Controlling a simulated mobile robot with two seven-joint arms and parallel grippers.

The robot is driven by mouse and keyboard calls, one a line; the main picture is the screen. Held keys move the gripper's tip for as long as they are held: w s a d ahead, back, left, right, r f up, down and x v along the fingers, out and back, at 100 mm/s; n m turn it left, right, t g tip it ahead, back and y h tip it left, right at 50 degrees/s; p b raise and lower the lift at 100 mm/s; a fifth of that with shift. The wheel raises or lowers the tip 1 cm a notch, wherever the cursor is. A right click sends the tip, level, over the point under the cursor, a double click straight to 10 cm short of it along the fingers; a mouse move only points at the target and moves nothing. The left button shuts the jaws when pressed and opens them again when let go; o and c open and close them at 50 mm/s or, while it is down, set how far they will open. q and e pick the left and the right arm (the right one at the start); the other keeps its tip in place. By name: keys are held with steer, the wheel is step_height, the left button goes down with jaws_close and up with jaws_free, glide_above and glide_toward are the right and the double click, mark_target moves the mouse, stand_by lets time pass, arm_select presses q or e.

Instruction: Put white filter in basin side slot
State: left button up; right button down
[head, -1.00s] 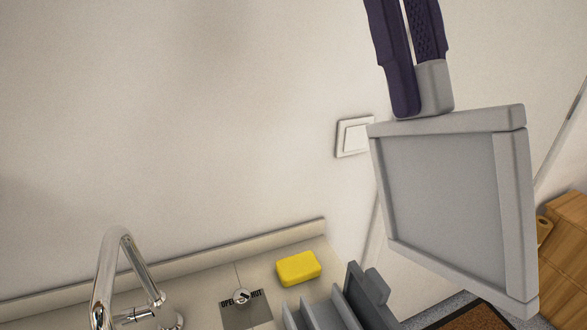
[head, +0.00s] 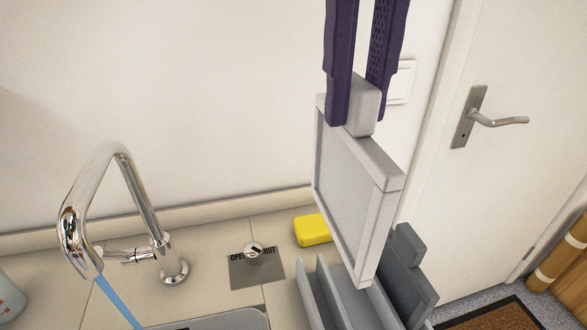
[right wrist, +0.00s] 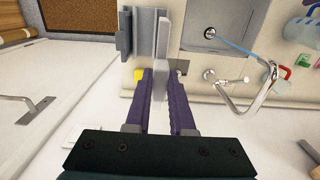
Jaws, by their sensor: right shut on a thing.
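The white filter (head: 345,185), a pale grey framed square panel with a block tab on top, hangs upright in the head view. My right gripper (head: 356,110) is shut on its tab from above. The basin's side slot holder (head: 325,295), with grey upright walls, is below it. The filter's lower corner overlaps the holder in the picture; I cannot tell if it is inside a slot. In the right wrist view, the fingers (right wrist: 168,80) grip the tab, with the holder (right wrist: 143,28) beyond. The basin (head: 225,320) shows only its rim in the head view. My left gripper is not in view.
A darker grey tabbed panel (head: 408,275) stands at the holder's right side. A yellow sponge (head: 312,230) lies behind the holder. A chrome faucet (head: 125,185) runs water at the left, near an open/shut valve plate (head: 256,268). A door (head: 510,170) is at the right.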

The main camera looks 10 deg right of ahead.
mark_target(339, 228)
step_height(339, 228, down, 14)
steer(key=shift+f+b, duration=0.1)
steer(key=shift+b, duration=0.5)
step_height(339, 228, down, 5)
steer(key=shift+r, duration=0.2)
steer(key=c, duration=0.8)
jaws_free()
